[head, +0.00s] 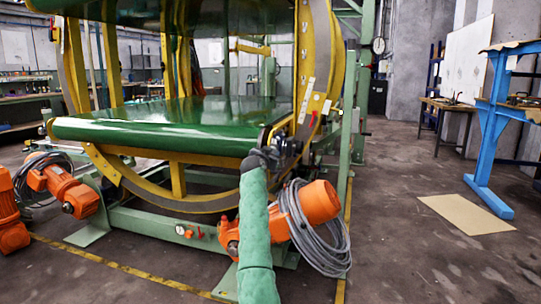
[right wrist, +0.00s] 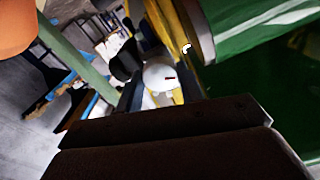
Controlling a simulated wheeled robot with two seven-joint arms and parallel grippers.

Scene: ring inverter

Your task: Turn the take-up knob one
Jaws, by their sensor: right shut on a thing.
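The take-up knob shows in the right wrist view as a pale round piece (right wrist: 158,76) with a short red mark, between the dark fingers. My right gripper (head: 270,156) is at the near right end of the green belt roller, at the machine's side frame, and is shut on the knob. It fills the lower part of the right wrist view (right wrist: 160,98). In the head view the knob is mostly hidden by the gripper and small dark fittings. My right arm is in a green sleeve. My left gripper is not in view.
The ring inverter has a green belt (head: 170,128) and yellow ring frames (head: 312,60). An orange motor (head: 315,203) with a coiled grey cable (head: 325,245) sits close right of my arm. Another orange motor (head: 70,190) is at left. Floor at right is open, with a flat board (head: 465,214).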

